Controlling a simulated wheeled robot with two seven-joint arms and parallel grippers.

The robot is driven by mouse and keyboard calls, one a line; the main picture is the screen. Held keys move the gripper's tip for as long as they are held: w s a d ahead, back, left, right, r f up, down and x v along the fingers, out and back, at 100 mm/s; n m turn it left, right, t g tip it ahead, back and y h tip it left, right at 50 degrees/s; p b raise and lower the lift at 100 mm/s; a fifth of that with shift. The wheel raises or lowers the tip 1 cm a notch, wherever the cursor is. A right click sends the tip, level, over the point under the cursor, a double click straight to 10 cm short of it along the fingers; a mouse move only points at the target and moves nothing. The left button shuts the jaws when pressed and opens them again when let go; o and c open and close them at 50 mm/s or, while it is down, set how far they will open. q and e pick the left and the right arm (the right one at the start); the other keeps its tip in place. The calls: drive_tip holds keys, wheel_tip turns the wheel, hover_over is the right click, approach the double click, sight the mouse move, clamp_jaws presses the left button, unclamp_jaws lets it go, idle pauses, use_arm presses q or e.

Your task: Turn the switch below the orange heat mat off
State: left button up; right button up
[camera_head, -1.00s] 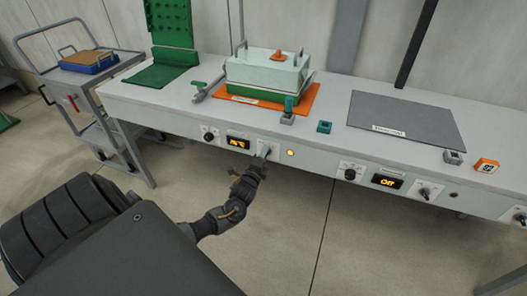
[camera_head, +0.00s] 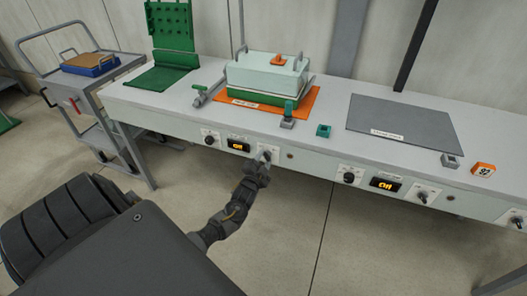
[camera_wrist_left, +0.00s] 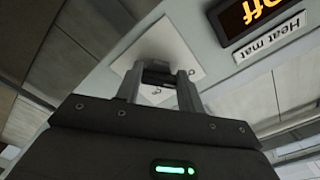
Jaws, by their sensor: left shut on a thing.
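The orange heat mat (camera_head: 312,100) lies on the bench under a pale green lidded box (camera_head: 262,76). Below it on the bench's front panel is its switch (camera_head: 267,153), a small dark knob on a white plate. My left gripper (camera_head: 263,161) is at this plate, shut on the switch knob (camera_wrist_left: 158,72), which is partly hidden between the fingers in the left wrist view. The display (camera_head: 238,145) beside it reads "Off" in the left wrist view (camera_wrist_left: 252,14), over a "Heat mat" label (camera_wrist_left: 270,38). The lamp (camera_head: 290,156) right of the switch is dark. My right gripper is not in view.
A second dial (camera_head: 209,140) sits left of the display. Further right, a grey mat (camera_head: 405,125) has its own dial (camera_head: 349,177), display (camera_head: 384,184) and switch (camera_head: 423,196). A cart (camera_head: 75,90) stands at the left. The floor before the bench is clear.

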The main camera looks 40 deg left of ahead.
use_arm(q)
drive_tip(key=shift+n, duration=0.6)
drive_tip(key=shift+f, duration=0.1)
drive_tip(key=o, duration=1)
drive_tip(key=v, duration=1)
drive_tip(key=shift+s+d, duration=0.2)
drive_tip(key=shift+s, duration=0.15)
